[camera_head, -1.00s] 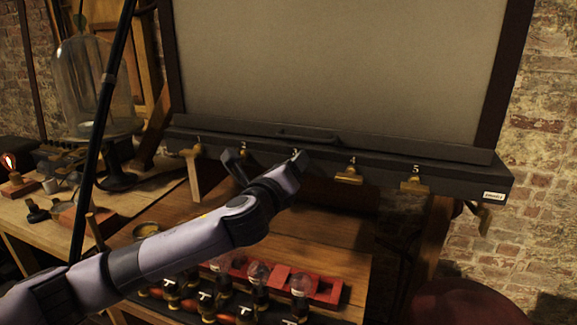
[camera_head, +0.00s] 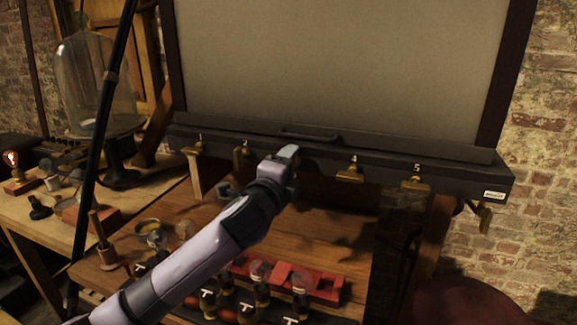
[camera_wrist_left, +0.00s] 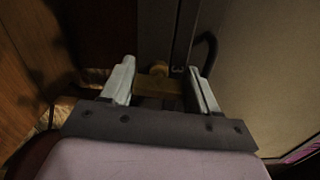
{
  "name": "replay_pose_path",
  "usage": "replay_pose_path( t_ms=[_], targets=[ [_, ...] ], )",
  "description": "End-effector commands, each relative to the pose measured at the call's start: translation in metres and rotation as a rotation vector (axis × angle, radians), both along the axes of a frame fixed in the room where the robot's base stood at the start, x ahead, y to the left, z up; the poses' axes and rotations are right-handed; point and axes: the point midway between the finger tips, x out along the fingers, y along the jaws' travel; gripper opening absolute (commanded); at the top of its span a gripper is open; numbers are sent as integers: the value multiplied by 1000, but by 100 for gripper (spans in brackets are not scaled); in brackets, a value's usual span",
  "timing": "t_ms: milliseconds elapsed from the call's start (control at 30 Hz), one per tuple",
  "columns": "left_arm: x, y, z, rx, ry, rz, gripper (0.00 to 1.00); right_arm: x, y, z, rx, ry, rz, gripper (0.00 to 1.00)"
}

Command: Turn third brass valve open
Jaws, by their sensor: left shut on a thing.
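A dark rail under the big grey panel carries a row of numbered brass valves. The third valve is hidden behind my left gripper (camera_head: 287,156) in the head view. In the left wrist view its brass handle (camera_wrist_left: 158,87) lies between the two fingers of my left gripper (camera_wrist_left: 163,86), which is shut on it. The first valve (camera_head: 192,151), second valve (camera_head: 241,156), fourth valve (camera_head: 349,174) and fifth valve (camera_head: 416,184) stand free along the rail. My right gripper is not in view.
Below the rail, a wooden bench holds a red rack (camera_head: 310,286) with glass bulbs and a small bowl (camera_head: 150,230). A glass bell jar (camera_head: 97,85) stands at the left. A black handle (camera_head: 309,133) lies on the rail's top. A dark red round seat (camera_head: 460,300) is at lower right.

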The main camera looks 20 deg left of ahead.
Motion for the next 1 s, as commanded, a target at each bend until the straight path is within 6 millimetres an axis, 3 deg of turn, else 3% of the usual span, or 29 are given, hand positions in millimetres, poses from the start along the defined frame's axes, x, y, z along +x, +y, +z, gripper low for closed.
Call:
replay_pose_path(
  t_ms=[300, 767, 800, 867, 1000],
  targets=[
    [0, 0, -1, -97, 4, 1, 29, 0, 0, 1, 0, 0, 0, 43],
    [0, 1, -1, -107, 5, 3, 27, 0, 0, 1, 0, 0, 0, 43],
    [0, 1, -1, -107, 5, 3, 61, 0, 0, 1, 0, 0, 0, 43],
    [0, 1, -1, -107, 5, 3, 80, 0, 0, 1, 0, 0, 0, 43],
    [0, 1, -1, -107, 4, 2, 81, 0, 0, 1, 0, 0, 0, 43]
  ],
)
